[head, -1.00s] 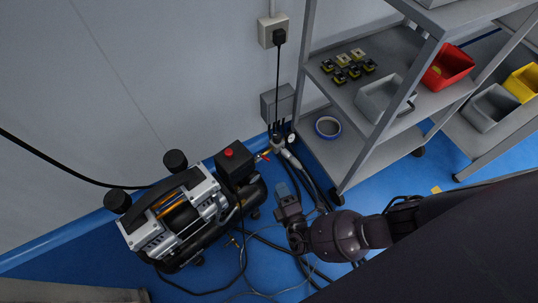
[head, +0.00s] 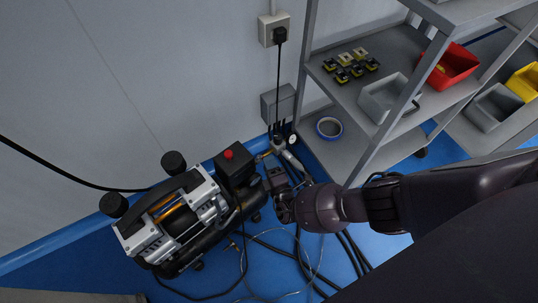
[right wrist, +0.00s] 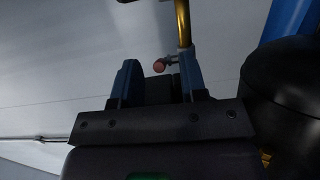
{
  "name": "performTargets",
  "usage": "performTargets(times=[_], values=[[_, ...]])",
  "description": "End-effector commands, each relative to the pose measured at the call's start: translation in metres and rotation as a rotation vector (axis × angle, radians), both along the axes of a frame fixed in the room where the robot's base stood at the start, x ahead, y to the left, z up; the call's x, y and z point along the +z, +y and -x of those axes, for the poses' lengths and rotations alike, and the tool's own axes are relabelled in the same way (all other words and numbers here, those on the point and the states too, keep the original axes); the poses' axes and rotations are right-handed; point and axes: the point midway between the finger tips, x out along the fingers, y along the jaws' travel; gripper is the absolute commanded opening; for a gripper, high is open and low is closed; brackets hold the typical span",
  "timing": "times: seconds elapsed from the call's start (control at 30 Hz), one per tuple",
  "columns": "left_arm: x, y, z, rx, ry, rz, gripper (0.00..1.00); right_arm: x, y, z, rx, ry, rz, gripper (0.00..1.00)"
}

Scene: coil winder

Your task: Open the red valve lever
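The red valve lever shows in the right wrist view as a small dull-red rounded end (right wrist: 159,66) on a short metal stem beside a brass pipe (right wrist: 183,22). In the head view the lever cannot be made out; my right gripper (head: 274,180) is close to it, just right of the compressor. In the right wrist view the two blue-grey fingers stand apart, and the lever's red end appears between their tips. I cannot tell whether either finger touches it. My left gripper is not in view.
The air compressor (head: 178,220) with its red-topped black box (head: 234,166) stands left of my right gripper. Hoses and cables lie on the blue floor. A grey shelf (head: 350,160) with bins stands to the right. The wall is close behind.

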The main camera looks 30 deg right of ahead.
Motion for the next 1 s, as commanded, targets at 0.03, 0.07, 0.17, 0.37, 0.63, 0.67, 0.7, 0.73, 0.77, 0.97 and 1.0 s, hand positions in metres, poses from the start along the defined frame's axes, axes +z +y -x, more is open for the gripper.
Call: performTargets(times=[0.03, 0.07, 0.17, 0.37, 0.63, 0.67, 0.7, 0.73, 0.77, 0.97, 1.0], values=[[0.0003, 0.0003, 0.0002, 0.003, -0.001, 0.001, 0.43, -0.0005, -0.0002, -0.0011, 0.0, 0.001, 0.0, 0.39], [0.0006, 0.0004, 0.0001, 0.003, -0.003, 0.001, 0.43, -0.0004, -0.0003, -0.0017, 0.0, 0.001, 0.0, 0.39], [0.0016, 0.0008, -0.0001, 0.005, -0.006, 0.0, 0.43, 0.0, -0.0003, -0.0024, 0.0, 0.001, -0.001, 0.39], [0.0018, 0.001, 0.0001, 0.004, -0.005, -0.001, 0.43, 0.0002, -0.0002, -0.0024, 0.0, 0.0, -0.001, 0.32], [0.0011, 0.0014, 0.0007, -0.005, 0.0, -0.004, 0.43, 0.0002, -0.0002, -0.0023, 0.0, 0.0, -0.001, 0.0], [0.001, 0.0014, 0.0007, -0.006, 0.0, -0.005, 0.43, 0.0002, -0.0002, -0.0023, 0.0, 0.0, -0.001, 0.0], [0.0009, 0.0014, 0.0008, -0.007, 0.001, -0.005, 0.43, 0.0002, -0.0002, -0.0022, 0.001, 0.0, -0.001, 0.0], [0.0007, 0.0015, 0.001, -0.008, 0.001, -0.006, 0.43, 0.0001, -0.0003, -0.0022, 0.001, 0.0, -0.001, 0.0], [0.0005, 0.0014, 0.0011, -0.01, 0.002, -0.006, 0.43, -0.0001, -0.0005, -0.0021, 0.003, 0.0, -0.001, 0.0], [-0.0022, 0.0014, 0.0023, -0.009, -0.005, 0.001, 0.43, -0.0019, -0.0026, -0.0015, 0.037, 0.003, 0.0, 0.0], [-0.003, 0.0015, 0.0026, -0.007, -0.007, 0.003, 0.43, -0.0023, -0.0029, -0.0014, 0.049, 0.002, -0.002, 0.0]])
